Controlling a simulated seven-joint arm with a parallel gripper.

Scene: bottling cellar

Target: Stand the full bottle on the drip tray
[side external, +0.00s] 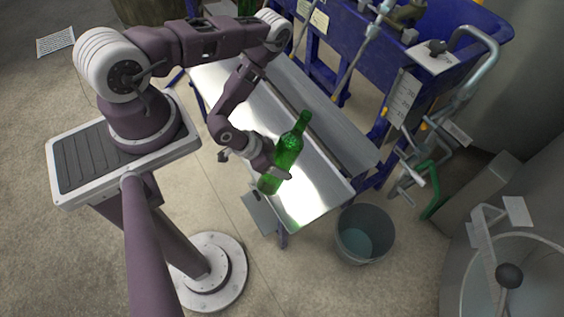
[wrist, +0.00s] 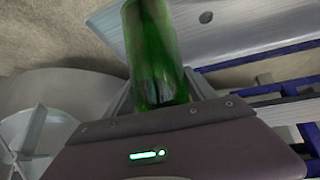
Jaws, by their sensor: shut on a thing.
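A green bottle (side external: 291,143) is in my gripper (side external: 277,170), held by its lower body. In the side view its neck points up and to the right. In the wrist view the bottle (wrist: 152,55) stands out between my gripper's two fingers (wrist: 160,98), its lower part hidden by the gripper body. The bottle overlaps a shiny metal surface (side external: 318,202), which looks like the drip tray; I cannot tell whether the base touches it. The fill level is not clear.
A blue trough (side external: 450,30) with pipes and taps stands behind the metal surface. A grey bucket (side external: 364,234) is on the floor at its right end. A large metal vessel (side external: 520,265) stands at the lower right.

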